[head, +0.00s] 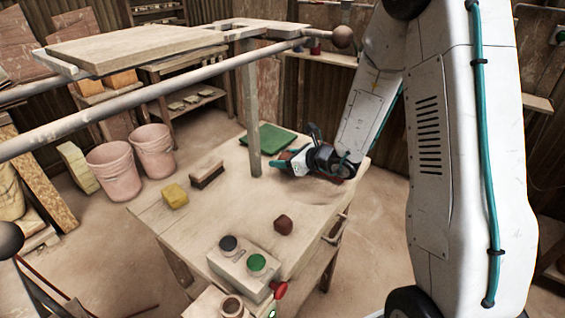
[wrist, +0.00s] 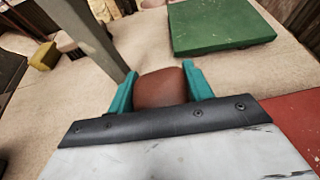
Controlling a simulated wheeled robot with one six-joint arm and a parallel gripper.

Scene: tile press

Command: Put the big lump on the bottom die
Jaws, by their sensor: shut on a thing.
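My gripper (head: 281,161) is over the far right part of the table, its teal fingers closed around a reddish-brown lump. In the wrist view, the lump (wrist: 161,88) sits between the fingertips, its sides against both fingers. In the head view the held lump is mostly hidden by my gripper. Another reddish-brown lump (head: 283,225) lies on the table nearer the camera. A flat green slab (head: 268,138) lies just beyond my gripper and also shows in the wrist view (wrist: 222,27). I cannot tell which surface is the bottom die.
An upright post (head: 251,125) stands close left of my gripper. A brush (head: 207,174) and a yellow block (head: 174,195) lie left on the table (head: 235,215). A button box (head: 240,268) stands at the front. A red surface (wrist: 292,122) is right of my gripper. Long bars cross overhead.

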